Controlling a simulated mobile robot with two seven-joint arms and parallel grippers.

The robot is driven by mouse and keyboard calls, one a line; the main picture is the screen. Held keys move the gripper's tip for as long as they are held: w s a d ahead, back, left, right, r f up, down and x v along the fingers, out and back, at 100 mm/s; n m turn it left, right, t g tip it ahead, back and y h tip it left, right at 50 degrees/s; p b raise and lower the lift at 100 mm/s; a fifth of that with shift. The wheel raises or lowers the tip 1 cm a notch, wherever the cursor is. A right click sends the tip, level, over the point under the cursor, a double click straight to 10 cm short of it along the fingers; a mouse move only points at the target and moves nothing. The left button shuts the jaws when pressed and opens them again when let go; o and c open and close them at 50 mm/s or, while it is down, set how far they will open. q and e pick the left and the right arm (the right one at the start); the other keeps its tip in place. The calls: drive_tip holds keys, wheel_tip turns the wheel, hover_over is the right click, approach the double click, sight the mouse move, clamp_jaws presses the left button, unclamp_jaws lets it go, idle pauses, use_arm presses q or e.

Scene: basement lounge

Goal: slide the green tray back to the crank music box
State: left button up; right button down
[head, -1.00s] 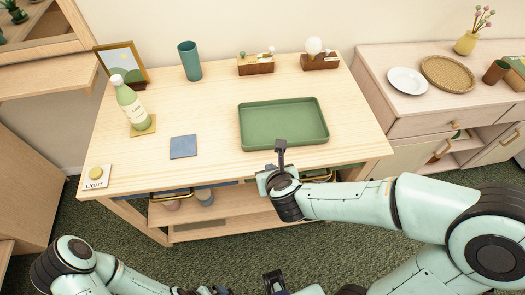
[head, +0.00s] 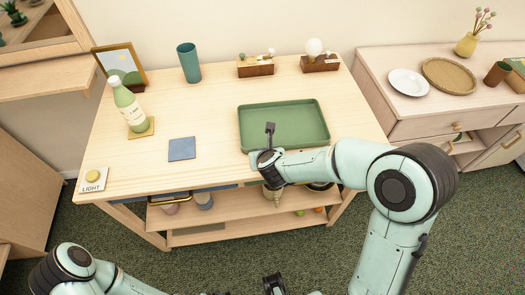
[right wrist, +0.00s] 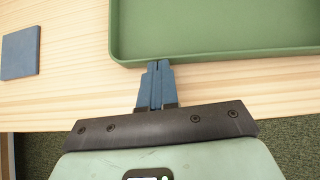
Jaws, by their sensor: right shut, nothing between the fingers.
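The green tray (head: 318,143) lies flat at the right front of the wooden table; it also fills the top of the right wrist view (right wrist: 220,53). My right gripper (head: 270,127) is shut and empty at the tray's near side. In the right wrist view its blue fingertips (right wrist: 158,66) are at the near wall; I cannot tell whether they touch it. Two small wooden boxes stand at the table's back: one with small figures on top (head: 256,69), one with a pale globe (head: 320,65). I cannot make out which has the crank. My left gripper (head: 273,284) is partly visible at the bottom edge, its jaws unclear.
Bare tabletop separates the tray from the boxes. A sideboard (head: 390,105) stands right.

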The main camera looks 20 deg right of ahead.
idle(0.3)
drive_tip(key=p, duration=0.3)
approach(253, 120)
drive_tip(key=shift+s+a+f, duration=0.1)
drive_tip(key=shift+s+f, duration=0.15)
drive_tip(key=shift+f, duration=0.3)
drive_tip(key=shift+s+a+f, duration=0.1)
drive_tip(key=shift+s+f, duration=0.15)
drive_tip(key=shift+f, duration=0.35)
drive_tip(key=w+p, duration=0.1)
drive_tip(key=w, duration=0.2)
drive_tip(key=w+d+p, duration=0.1)
drive_tip(key=w+p, duration=0.1)
drive_tip(key=w, duration=0.2)
drive_tip(key=shift+d+p, duration=0.2)
drive_tip(key=shift+p, duration=0.1)
drive_tip(key=shift+w+d+f, duration=0.15)
drive_tip(key=shift+w+f, duration=0.05)
drive_tip(key=shift+w, duration=0.35)
use_arm(q)
drive_tip(key=w+r, duration=0.4)
drive_tip(key=r, duration=0.4)
drive_tip(key=shift+t, duration=0.3)
use_arm(e)
drive_tip(key=shift+s, duration=0.1)
use_arm(q)
drive_tip(key=shift+s+f, duration=0.1)
use_arm(e)
drive_tip(key=shift+s+f, duration=0.1)
drive_tip(key=shift+s, duration=0.05)
